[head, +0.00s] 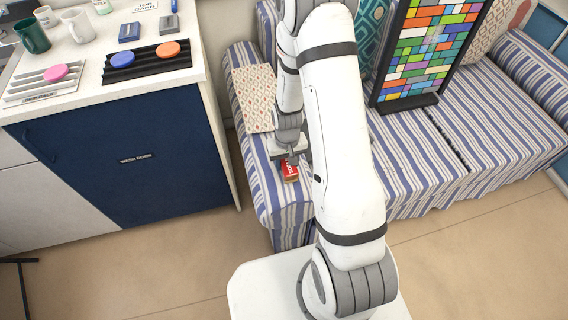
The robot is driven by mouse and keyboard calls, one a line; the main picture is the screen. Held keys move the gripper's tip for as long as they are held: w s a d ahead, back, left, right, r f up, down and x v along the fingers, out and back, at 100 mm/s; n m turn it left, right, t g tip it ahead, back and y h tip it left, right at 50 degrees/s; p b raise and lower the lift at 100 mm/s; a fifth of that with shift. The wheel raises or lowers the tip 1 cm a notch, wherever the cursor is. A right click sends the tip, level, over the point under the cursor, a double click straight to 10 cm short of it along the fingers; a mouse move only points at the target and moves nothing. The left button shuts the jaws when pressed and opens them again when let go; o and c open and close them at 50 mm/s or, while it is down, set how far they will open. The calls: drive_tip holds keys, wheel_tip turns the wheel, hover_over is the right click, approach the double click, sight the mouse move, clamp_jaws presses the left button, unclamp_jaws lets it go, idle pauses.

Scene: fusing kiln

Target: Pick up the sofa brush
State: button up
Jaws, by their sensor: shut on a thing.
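The sofa brush (290,172) shows as a small red and brown thing with pale lettering at the left end of the striped sofa (395,150). My gripper (289,160) points down over it and is shut on it. The gripper and my arm hide part of the brush. I cannot tell whether the brush still touches the sofa.
A patterned cushion (252,98) lies on the sofa arm beside the gripper. A coloured glass panel (425,50) stands on the seat to the right. A blue-fronted counter (120,165) with mugs and coloured discs is at the left.

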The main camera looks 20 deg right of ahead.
sight(287, 159)
drive_tip(key=shift+r+p, duration=0.4)
drive_tip(key=shift+r, duration=4.6)
